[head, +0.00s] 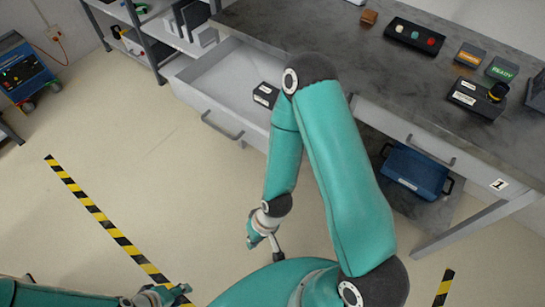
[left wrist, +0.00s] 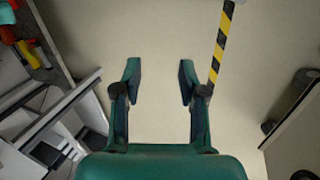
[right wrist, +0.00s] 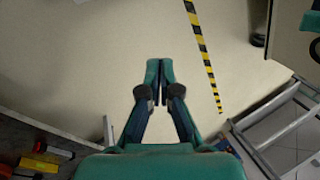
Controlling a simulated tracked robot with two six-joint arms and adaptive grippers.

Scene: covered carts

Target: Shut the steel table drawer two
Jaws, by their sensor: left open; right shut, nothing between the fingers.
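The steel table (head: 300,25) has a white drawer (head: 225,80) pulled out at its left end, with a grey bar handle (head: 222,126) on its front. No number shows on this drawer. A small black box (head: 266,95) lies inside. A closed drawer (head: 420,145) to the right carries the label 1. My left gripper (head: 176,291) is open and empty, low over the floor; its spread fingers (left wrist: 158,70) show in the left wrist view. My right gripper (head: 254,238) is shut and empty, in front of and below the open drawer; its closed fingertips (right wrist: 159,66) show in the right wrist view.
My right arm crosses in front of the table and hides part of the open drawer. A blue case (head: 415,172) sits on the lower shelf. A grey rack (head: 150,40) stands behind the drawer's left side. Floor left of the drawer is clear, with striped tape (head: 95,208).

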